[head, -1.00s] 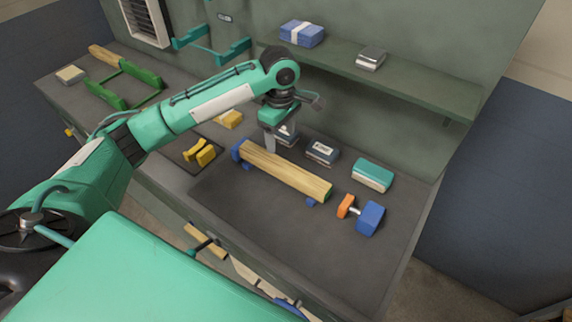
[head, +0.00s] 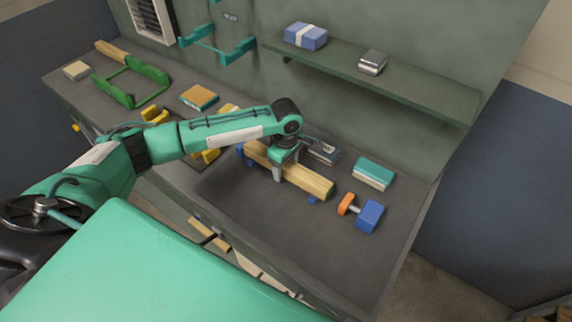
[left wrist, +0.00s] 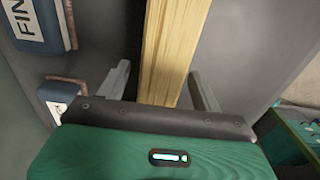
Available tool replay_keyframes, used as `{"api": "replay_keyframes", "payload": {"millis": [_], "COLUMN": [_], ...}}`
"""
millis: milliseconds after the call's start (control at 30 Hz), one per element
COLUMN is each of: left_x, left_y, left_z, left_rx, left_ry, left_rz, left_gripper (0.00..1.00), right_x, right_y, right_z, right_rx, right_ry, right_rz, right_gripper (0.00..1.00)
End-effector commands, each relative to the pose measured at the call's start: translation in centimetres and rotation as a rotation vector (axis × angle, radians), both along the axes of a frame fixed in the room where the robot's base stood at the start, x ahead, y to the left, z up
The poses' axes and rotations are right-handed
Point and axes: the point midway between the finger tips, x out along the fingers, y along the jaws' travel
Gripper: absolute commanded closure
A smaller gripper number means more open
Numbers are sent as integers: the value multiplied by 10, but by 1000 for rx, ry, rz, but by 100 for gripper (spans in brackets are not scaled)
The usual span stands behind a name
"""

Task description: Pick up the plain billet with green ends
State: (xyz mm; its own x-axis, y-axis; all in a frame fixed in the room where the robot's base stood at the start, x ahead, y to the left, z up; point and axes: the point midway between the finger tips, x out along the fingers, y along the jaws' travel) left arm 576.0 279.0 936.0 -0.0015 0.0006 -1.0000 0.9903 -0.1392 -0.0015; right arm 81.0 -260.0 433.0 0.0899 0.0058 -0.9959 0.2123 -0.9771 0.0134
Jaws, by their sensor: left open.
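The plain billet (head: 312,182) is a long pale wood bar lying across blue supports on the dark bench mat, and its near right end looks green. My left gripper (head: 286,168) is open above the middle of the billet, pointing down. In the left wrist view the billet (left wrist: 173,45) runs between the two grey fingers of the gripper (left wrist: 161,88), one on each side, with gaps visible. My right gripper is not in view.
An orange-and-blue clamp piece (head: 370,216) sits right of the billet. A teal-and-white block (head: 374,173) and a dark labelled box (head: 325,151) lie behind it. A green frame (head: 133,88) stands at left. A shelf (head: 420,88) overhangs the back. The front mat is clear.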

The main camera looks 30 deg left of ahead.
Motion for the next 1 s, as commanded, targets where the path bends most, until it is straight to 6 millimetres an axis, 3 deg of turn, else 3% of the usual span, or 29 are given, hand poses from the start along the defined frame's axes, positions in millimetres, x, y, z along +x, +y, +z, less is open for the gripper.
{"api": "replay_keyframes", "payload": {"millis": [267,500,600,1000], "left_x": [0,0,1,1], "left_y": [0,0,0,-1], "left_z": [-4,-3,-3,7], "left_rx": [0,0,0,-3], "left_ry": [-1,-1,-3,-5], "left_rz": [0,0,0,0], "left_gripper": [34,81,95,95], "right_x": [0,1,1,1], "right_y": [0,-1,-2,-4], "right_z": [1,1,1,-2], "right_rx": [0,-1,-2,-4], "right_ry": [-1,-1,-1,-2], "right_rz": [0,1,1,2], "right_gripper": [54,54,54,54]}}
